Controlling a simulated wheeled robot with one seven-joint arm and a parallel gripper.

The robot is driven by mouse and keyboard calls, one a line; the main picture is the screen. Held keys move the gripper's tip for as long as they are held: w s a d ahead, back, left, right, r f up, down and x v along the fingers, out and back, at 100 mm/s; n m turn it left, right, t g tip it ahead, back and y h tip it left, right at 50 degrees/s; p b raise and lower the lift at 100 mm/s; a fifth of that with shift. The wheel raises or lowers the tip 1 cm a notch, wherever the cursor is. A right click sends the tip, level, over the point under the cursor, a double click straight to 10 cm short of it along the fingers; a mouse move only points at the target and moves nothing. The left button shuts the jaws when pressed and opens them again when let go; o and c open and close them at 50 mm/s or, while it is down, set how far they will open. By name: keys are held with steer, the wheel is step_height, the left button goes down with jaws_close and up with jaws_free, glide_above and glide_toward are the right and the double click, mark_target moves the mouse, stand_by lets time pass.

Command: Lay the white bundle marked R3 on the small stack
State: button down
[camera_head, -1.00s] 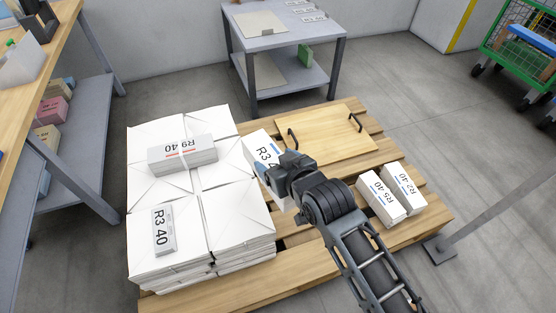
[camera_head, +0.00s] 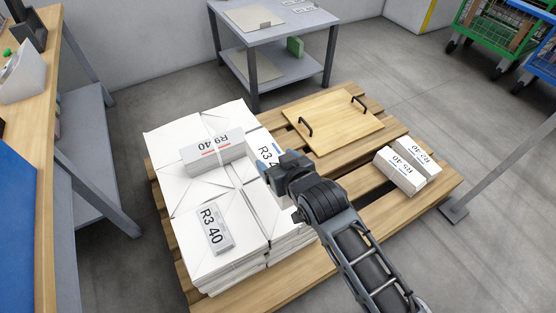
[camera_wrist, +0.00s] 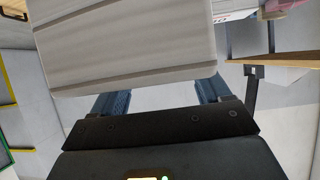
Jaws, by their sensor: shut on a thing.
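A white bundle marked R3 (camera_head: 266,150) with a blue stripe is in my gripper (camera_head: 278,164), just right of the large stack's edge in the head view. My gripper is shut on it and hides part of its label. In the wrist view the bundle (camera_wrist: 125,45) fills the upper middle, above the fingers (camera_wrist: 162,98). Two white bundles with blue stripes, R5 40 (camera_head: 399,170) and R2 40 (camera_head: 418,156), lie side by side low on the pallet's right part. I cannot tell the held bundle's height above the pallet.
A large white stack (camera_head: 185,237) fills the pallet's left part. Grey bundles R9 40 (camera_head: 213,152) and R3 40 (camera_head: 215,229) lie on it. A wooden board with black handles (camera_head: 335,120) lies at the pallet's back. Bare slats (camera_head: 365,208) show at front right. A post (camera_head: 500,165) stands right.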

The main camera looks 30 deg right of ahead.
steer(key=shift+w+a+r, duration=0.1)
steer(key=shift+r, duration=0.1)
stand_by(0.4)
steer(key=shift+p, duration=0.3)
steer(key=shift+f+b, duration=2.5)
steer(key=shift+f, duration=1.45)
steer(key=shift+f+b, duration=0.35)
steer(key=shift+f, duration=0.2)
steer(key=shift+c, duration=1.3)
jaws_free()
steer(key=shift+o, duration=1.3)
steer(key=shift+f, duration=0.25)
steer(key=shift+p+v, duration=1.3)
steer(key=shift+v, duration=2.75)
